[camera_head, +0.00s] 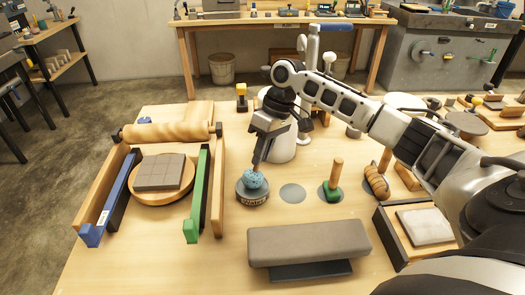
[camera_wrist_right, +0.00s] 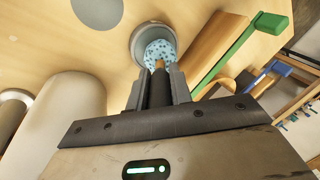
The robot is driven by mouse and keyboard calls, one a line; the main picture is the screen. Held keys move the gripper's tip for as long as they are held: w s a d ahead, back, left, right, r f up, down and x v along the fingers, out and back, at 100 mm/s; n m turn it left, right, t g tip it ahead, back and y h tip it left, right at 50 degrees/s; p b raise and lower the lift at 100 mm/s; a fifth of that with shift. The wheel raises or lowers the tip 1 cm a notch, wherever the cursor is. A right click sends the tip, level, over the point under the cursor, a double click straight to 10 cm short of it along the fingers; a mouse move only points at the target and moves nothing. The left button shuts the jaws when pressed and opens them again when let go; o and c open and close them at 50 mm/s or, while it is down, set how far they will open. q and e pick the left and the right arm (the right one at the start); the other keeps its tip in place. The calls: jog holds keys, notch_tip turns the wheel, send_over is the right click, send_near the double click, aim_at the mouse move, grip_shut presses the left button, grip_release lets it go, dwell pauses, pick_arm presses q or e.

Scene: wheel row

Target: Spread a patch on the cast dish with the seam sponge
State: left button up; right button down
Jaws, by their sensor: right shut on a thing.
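The blue speckled sponge (camera_head: 255,180) sits low in a round grey holder with lettering on its side (camera_head: 252,196). In the right wrist view the sponge (camera_wrist_right: 160,50) fills much of the holder's opening (camera_wrist_right: 137,47). My right gripper (camera_head: 258,164) points down at the sponge and is shut on it by a small brown stub at its top. Whether the sponge touches the holder's floor is hidden. I cannot tell surely which piece is the cast dish. A grey scored slab (camera_head: 163,171) lies on a round wooden board (camera_head: 180,192) at the left. My left gripper is out of view.
A flat grey disc (camera_head: 292,193) and a green-based tool with a wooden handle (camera_head: 333,185) are right of the holder. A grey-brown block (camera_head: 308,243) lies in front. Blue (camera_head: 110,200) and green (camera_head: 197,195) rails flank the slab. A white cylinder (camera_head: 283,145) stands close behind my gripper.

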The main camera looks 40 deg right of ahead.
dwell(0.4)
jog(key=shift+p, duration=0.35)
dwell(0.5)
jog(key=shift+f, duration=0.1)
dwell(0.7)
notch_tip(320, 180, up, 3)
jog(key=p, duration=0.3)
jog(key=shift+f+p, duration=0.1)
jog(key=shift+p, duration=0.2)
jog(key=shift+r, duration=2.2)
